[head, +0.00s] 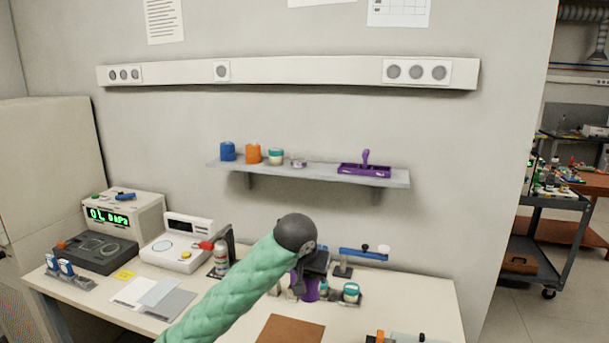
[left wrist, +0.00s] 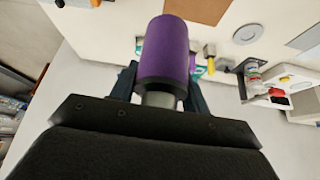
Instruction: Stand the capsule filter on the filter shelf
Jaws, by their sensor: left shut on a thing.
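A purple cylinder with a grey neck, which I take as the capsule filter (left wrist: 165,45), is between the fingers of my left gripper (left wrist: 162,92) in the left wrist view. In the head view the filter (head: 311,291) shows only in part below my left gripper (head: 308,283), with the arm hiding some of it. The gripper is shut on it above the bench; any gap beneath it is unclear. The filter shelf (head: 325,171) is a grey wall shelf above and behind the gripper. My right gripper is not in view.
The shelf holds a blue piece (head: 228,151), an orange piece (head: 253,154), a teal-and-white jar (head: 276,157), a small metal disc (head: 298,163) and a purple tray (head: 364,170). Bare shelf shows between disc and tray. Teal-lidded jars (head: 351,292) and a blue-armed stand (head: 363,254) are near the gripper.

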